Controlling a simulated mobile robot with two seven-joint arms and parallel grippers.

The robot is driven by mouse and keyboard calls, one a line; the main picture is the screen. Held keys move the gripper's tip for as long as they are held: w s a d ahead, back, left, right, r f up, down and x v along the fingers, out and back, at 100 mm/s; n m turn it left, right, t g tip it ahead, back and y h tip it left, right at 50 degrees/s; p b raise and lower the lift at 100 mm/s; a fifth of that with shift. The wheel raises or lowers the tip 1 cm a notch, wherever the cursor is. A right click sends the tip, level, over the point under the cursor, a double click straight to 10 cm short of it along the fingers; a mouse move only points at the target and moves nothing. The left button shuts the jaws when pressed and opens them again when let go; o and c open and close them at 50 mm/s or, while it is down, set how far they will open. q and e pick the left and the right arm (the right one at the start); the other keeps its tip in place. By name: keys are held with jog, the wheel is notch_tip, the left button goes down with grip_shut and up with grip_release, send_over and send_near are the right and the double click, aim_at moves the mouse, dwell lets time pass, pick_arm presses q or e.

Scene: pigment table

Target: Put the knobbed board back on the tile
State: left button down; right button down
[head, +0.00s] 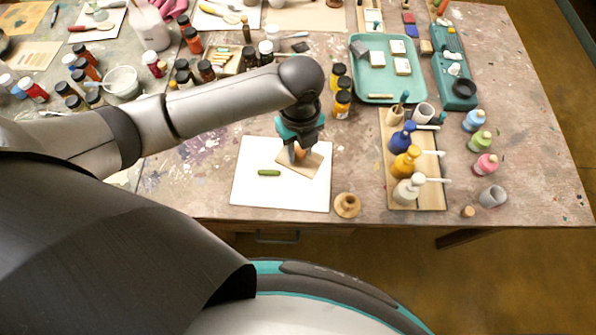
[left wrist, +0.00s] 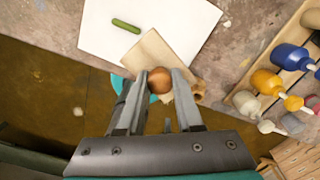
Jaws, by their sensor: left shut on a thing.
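The knobbed board (head: 312,165) is a thin tan wooden plate with a round brown knob (left wrist: 160,80). My left gripper (head: 299,150) is shut on the knob, which sits between its two fingers in the left wrist view (left wrist: 160,84). The board (left wrist: 160,57) shows over the right part of the white square tile (head: 250,190) in the head view. In the left wrist view it reaches past the edge of the tile (left wrist: 105,32); it looks raised, but I cannot tell the gap. A green oblong piece (head: 269,173) lies on the tile. My right gripper is not in view.
A turned wooden piece (head: 347,205) stands right of the tile near the table's front edge. Further right is a wooden tray (head: 434,200) with blue, yellow and white bottles. Yellow jars (head: 341,104) stand behind the tile. The table left of the tile is mostly clear.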

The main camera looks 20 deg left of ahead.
pick_arm(q)
notch_tip(320, 180, down, 7)
jog(key=shift+f+b, duration=0.15)
jog(key=shift+b, duration=0.5)
jog(key=shift+f+b, duration=0.5)
jog(key=shift+f, duration=1.5)
jog(key=shift+f, duration=0.1)
jog(key=c, duration=0.6)
grip_release()
jog(key=shift+o, duration=0.2)
notch_tip(320, 180, up, 12)
jog(key=p, duration=0.3)
